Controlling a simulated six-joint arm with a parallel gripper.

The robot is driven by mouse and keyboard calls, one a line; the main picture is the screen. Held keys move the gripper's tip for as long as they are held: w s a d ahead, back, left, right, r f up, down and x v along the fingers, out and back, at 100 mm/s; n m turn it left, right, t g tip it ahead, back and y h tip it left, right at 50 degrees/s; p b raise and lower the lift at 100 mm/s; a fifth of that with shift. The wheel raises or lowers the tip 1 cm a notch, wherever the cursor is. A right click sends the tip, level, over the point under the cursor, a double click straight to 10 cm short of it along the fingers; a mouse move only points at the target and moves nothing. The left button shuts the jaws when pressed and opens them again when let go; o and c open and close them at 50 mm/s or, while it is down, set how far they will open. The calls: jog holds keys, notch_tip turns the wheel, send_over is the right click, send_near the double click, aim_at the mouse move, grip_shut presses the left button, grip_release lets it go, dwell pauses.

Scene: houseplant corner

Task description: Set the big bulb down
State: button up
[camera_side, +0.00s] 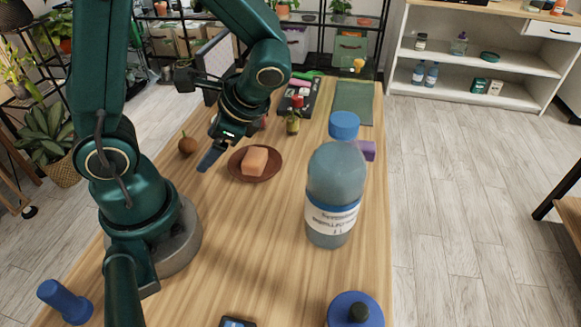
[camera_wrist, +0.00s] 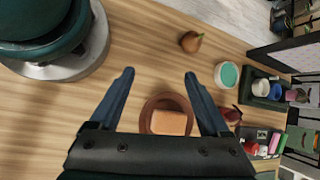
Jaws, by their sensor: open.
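A brown, onion-like bulb (camera_side: 187,144) sits on the wooden table left of my gripper in the side view. It also shows in the wrist view (camera_wrist: 190,41), beyond the fingertips and touched by neither. My gripper (camera_side: 210,158) has blue fingers and hangs over the table between the bulb and a brown saucer (camera_side: 236,172). In the wrist view my gripper (camera_wrist: 159,75) is spread wide, with only bare table between its tips. I see no other bulb clearly.
An orange block (camera_side: 255,161) lies on the saucer. A big blue-capped bottle (camera_side: 334,190) stands to the right. A teal-topped round pot (camera_wrist: 227,74) and a dark tray (camera_wrist: 247,87) are right of the bulb in the wrist view. Table around the bulb is clear.

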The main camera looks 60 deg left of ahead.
jog(key=w+d+r+n+t+h, duration=0.1)
jog(key=d+r+n+t+h, duration=0.5)
jog(key=d+r+t, duration=0.2)
jog(key=shift+w+d+r+n+t+h, duration=0.3)
jog(key=shift+w+d+r+n+t, duration=0.15)
jog(key=shift+d, duration=0.75)
jog(key=shift+f, duration=0.1)
